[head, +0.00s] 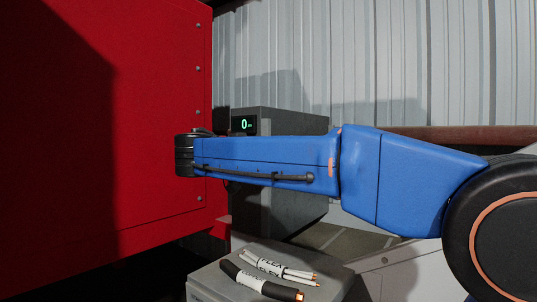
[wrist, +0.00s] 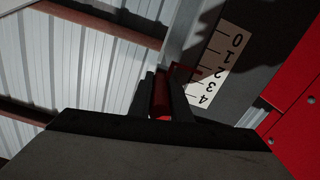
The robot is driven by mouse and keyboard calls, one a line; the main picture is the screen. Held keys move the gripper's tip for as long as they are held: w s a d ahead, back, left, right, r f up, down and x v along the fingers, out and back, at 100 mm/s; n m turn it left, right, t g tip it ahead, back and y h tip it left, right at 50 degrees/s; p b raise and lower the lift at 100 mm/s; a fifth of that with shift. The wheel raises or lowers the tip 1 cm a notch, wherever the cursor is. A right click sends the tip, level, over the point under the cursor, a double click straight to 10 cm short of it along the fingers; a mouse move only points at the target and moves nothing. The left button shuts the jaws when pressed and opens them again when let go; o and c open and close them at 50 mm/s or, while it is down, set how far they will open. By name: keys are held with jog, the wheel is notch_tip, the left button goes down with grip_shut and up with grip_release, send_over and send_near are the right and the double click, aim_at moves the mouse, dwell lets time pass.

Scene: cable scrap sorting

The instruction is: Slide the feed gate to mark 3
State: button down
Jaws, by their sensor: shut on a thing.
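In the wrist view, my gripper (wrist: 162,86) is shut on the red handle (wrist: 161,100) of the feed gate, with one dark finger on each side. A thin red bracket (wrist: 184,70) beside the handle reaches to the edge of a pale scale plate (wrist: 222,66). The plate carries marks 0 to 4, seen upside down. The bracket lies near marks 2 and 3; I cannot tell its exact reading. In the head view, my blue arm stretches left to the red machine housing, and the fingers and gate are hidden.
The red housing (head: 150,120) fills the left of the head view. A grey cabinet (head: 290,122) with a display reading 0 stands behind my arm. Below, labelled cable pieces (head: 268,275) lie on a grey box (head: 222,288). A corrugated wall (head: 390,60) stands behind.

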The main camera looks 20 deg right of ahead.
jog(key=shift+r, duration=0.85)
jog(key=c, duration=1.6)
grip_release()
jog(key=shift+c, duration=0.2)
jog(key=v, duration=1.7)
jog(key=shift+a, duration=0.15)
jog(key=shift+s, duration=0.2)
